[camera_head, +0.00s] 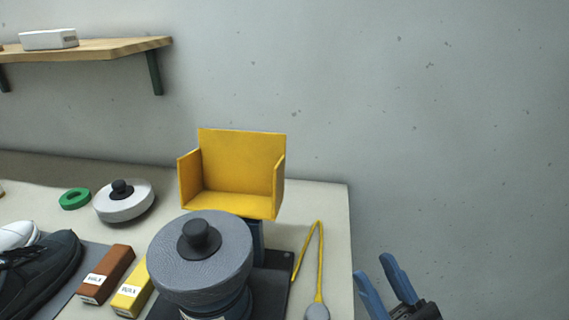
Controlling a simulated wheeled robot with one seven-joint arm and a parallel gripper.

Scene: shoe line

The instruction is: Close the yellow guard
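The yellow guard (240,165) is a box-like shield with a back panel and two side walls. It stands raised and tipped back behind the grey round wheel (220,267) with its black knob, leaving the top of the wheel uncovered. The guard's lower edge is near a dark blue support (259,238), partly hidden by the wheel. My gripper (380,277) is at the lower right, past the table's right edge. Its two blue fingers are apart with nothing between them. It is well away from the guard.
A yellow looped cord (319,262) with a grey end lies right of the machine. Brown (108,274) and yellow (132,292) wax blocks, dark shoes (42,270), a white disc (139,205) and a green ring (75,198) are left. A wooden shelf (100,48) hangs on the wall.

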